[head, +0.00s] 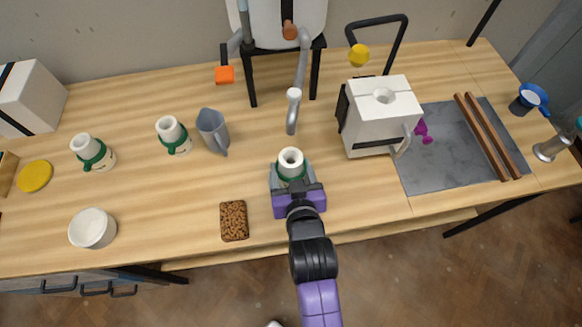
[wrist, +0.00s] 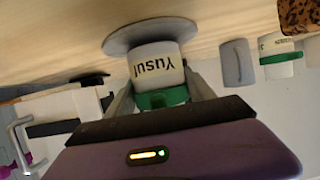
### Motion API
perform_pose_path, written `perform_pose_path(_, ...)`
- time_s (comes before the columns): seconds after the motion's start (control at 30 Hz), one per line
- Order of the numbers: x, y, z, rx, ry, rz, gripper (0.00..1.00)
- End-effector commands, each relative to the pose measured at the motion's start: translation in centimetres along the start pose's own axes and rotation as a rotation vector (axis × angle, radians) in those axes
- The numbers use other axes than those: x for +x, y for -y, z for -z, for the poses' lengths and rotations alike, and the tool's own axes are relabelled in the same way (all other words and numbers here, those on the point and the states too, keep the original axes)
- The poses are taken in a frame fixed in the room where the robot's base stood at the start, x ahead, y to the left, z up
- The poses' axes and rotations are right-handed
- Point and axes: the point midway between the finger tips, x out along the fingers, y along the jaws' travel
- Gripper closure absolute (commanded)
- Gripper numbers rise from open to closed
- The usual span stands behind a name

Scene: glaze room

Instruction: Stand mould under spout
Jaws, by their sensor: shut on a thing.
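The mould (head: 291,163) is a white cup-like cylinder with a green band. In the wrist view the mould (wrist: 160,64) bears the name "Yusuf", upside down in the picture. My gripper (head: 293,182) is shut on it around the green band. The mould is upright.
Two similar moulds (head: 92,152) (head: 173,135) and a grey jug (head: 212,130) stand left. A brown-speckled block (head: 233,221) lies front left. A white box-like machine (head: 382,115) stands right of the spout. Bare table lies between mould and spout.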

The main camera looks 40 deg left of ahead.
Motion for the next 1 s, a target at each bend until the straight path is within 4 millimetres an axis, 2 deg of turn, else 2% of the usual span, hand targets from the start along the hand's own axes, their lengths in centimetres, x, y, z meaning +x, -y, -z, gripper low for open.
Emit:
perform_pose_path(0.4, 0.24, 0.0, -0.42, 0.0, -0.006, 0.0, 0.86)
perform_pose_path(0.43, 0.25, -0.01, -0.62, 0.0, -0.002, 0.0, 0.36)
perform_pose_path(0.53, 0.21, 0.01, -0.53, 0.0, -0.002, 0.0, 0.16)
perform_pose_path(0.87, 0.16, 0.03, -0.39, 0.0, -0.002, 0.0, 0.16)
perform_pose_path(1.0, -0.7, -0.02, -0.36, -0.001, -0.002, 0.0, 0.16)
